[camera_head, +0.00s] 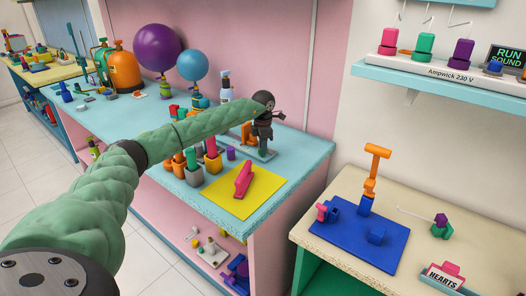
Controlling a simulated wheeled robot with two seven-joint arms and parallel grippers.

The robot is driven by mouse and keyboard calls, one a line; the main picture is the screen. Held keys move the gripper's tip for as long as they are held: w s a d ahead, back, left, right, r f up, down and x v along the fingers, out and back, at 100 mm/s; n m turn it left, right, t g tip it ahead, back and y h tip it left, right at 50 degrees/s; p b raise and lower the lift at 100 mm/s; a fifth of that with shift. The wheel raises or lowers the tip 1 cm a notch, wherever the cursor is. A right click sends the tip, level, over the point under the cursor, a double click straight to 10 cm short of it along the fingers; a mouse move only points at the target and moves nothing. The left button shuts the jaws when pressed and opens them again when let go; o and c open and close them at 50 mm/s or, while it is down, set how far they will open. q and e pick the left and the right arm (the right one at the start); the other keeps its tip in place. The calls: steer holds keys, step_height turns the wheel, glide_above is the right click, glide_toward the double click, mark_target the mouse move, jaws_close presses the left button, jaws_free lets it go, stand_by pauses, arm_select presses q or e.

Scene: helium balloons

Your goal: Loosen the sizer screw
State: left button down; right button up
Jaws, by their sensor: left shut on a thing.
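My left arm reaches in from the lower left across the blue-topped bench. The screw itself is too small and too hidden to make out. My right gripper is not in view.
A yellow mat (258,197) with a pink tool (243,180) lies in front of the sizer. Purple (157,47) and blue (192,64) balloons stand farther back. A cream table (345,190) is at right.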

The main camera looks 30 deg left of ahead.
arm_select(q)
steer(key=n+b, duration=0.1)
steer(key=n, duration=0.3)
steer(key=shift+n, duration=0.3)
steer(key=shift+n+b, duration=0.4)
steer(key=shift+n, duration=0.3)
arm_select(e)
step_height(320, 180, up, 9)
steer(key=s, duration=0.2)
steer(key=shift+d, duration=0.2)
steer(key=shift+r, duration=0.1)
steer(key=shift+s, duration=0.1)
arm_select(q)
steer(key=c, duration=1.4)
jaws_free()
